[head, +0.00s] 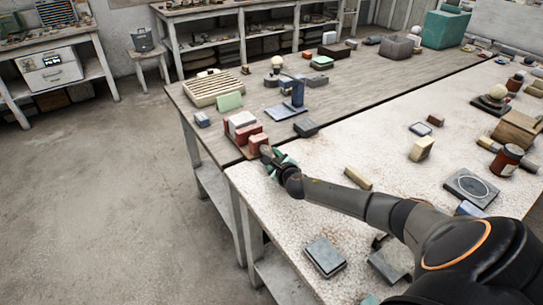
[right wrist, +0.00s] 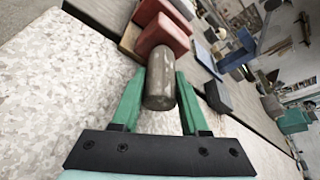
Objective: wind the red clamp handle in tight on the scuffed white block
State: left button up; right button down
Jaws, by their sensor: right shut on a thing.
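The red clamp (head: 257,142) stands at the near left corner of the wooden table, by the pale speckled tabletop. The white block (head: 241,120) sits among its red parts; its scuffs are too small to make out. In the right wrist view the red clamp parts (right wrist: 162,30) lie just beyond a grey-brown round handle (right wrist: 160,88). This handle looks grey-brown, not red. My right gripper (head: 273,157), with green fingers, is shut on the handle, one finger on each side. I cannot tell whether the clamp touches the block tightly. My left gripper is not in view.
A slatted wooden crate (head: 216,88), a green block (head: 229,102) and a blue stand (head: 297,95) are behind the clamp. A tan block (head: 358,178) and a grey box (head: 325,256) lie on the pale table near my right arm. The floor at left is clear.

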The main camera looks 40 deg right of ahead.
jog(key=shift+r+m+y+p, duration=0.1)
jog(key=shift+m+y+p, duration=0.55)
jog(key=shift+m, duration=0.35)
jog(key=shift+m+y, duration=0.75)
jog(key=shift+m, duration=0.25)
jog(key=shift+c, duration=2.1)
grip_release()
jog(key=shift+s+r+p, duration=0.1)
jog(key=shift+s+p, duration=0.2)
jog(key=shift+s, duration=0.15)
jog(key=v, duration=1.1)
jog(key=shift+s+a+r, duration=0.15)
jog(key=shift+s, duration=0.05)
